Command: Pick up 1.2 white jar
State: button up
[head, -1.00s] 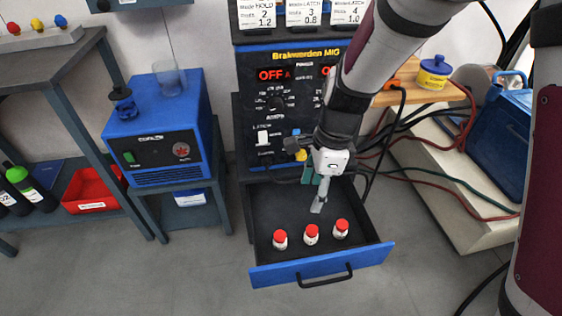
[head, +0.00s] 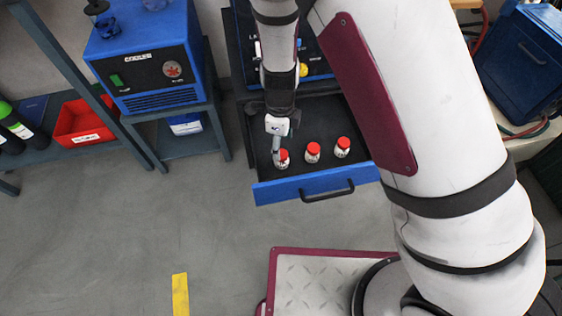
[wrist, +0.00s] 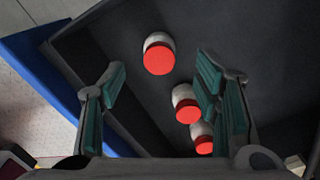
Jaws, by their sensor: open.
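Three white jars with red lids stand in a row in the open drawer (head: 300,178): a left jar (head: 282,160), a middle jar (head: 313,153) and a right jar (head: 343,147). Their labels are too small to read, so I cannot tell which is 1.2. My gripper (head: 276,150) is open and empty, pointing down just above and behind the left jar. In the wrist view one jar (wrist: 159,54) shows between the tips of my gripper (wrist: 161,70). The other two jars (wrist: 186,103) (wrist: 202,137) show beside the right finger, which partly hides them.
The drawer's blue front (head: 320,190) and dark side walls surround the jars. A blue cooler unit (head: 150,65) stands to the left on a stand. A red bin (head: 82,122) sits on the left shelf. The floor before the drawer is clear.

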jog(key=shift+f+b, duration=1.7)
jog(key=shift+f, duration=1.25)
jog(key=shift+r, duration=0.1)
jog(key=shift+c, duration=0.6)
grip_shut()
